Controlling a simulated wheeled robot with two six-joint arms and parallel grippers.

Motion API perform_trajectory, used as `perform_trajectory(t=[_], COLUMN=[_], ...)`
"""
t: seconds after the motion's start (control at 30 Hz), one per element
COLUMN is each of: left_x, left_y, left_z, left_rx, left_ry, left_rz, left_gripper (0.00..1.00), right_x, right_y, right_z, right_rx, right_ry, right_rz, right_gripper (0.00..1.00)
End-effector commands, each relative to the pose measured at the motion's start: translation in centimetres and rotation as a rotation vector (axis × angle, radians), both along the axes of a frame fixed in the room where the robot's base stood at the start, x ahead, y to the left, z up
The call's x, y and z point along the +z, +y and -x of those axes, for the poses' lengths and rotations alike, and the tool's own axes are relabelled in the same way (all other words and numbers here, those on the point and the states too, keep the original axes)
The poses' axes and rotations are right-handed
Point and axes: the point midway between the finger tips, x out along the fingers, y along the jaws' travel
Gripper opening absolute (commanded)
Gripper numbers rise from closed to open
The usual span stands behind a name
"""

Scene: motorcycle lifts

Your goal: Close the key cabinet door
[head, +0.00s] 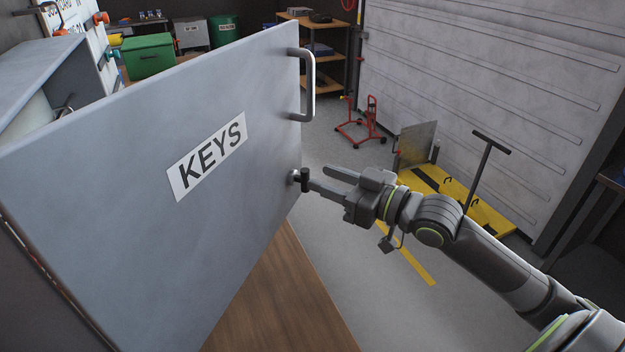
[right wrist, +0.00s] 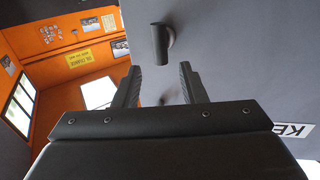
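The grey key cabinet door (head: 110,130) stands open across the left of the head view and bears a KEYS label (head: 206,157). A bar handle (head: 309,85) is near its upper free edge. A small dark latch knob (head: 304,180) sits lower on that edge. My right gripper (head: 322,178) is at the free edge with its fingers apart, one tip close to the knob; contact cannot be told. In the right wrist view the fingers (right wrist: 160,82) are spread and empty, with the dark knob (right wrist: 160,44) just beyond them. My left gripper is not in view.
The cabinet body (head: 50,75) is at the left, its inside mostly hidden by the door. A wooden bench top (head: 285,300) lies below the door. A yellow lift platform (head: 450,195) and red stand (head: 362,125) are on the floor behind my right arm.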

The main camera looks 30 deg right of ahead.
Motion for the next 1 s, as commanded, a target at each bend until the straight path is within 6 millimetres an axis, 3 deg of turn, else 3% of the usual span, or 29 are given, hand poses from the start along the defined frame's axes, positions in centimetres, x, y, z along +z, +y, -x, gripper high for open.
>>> perform_trajectory(t=[0.3, 0.77, 1.0], left_x=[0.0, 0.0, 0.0], left_y=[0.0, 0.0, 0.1], left_z=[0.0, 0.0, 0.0], left_rx=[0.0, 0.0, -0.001], left_ry=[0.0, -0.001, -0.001], left_rz=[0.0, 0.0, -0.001], left_gripper=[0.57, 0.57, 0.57], right_x=[0.1, 0.0, 0.0], right_y=[1.6, 2.0, 2.0], right_z=[-2.6, -3.2, -3.2], right_rx=[0.002, 0.004, 0.004], right_ry=[0.0, 0.001, 0.001], right_rz=[-0.004, 0.0, 0.0], right_gripper=[0.38, 0.38, 0.06])
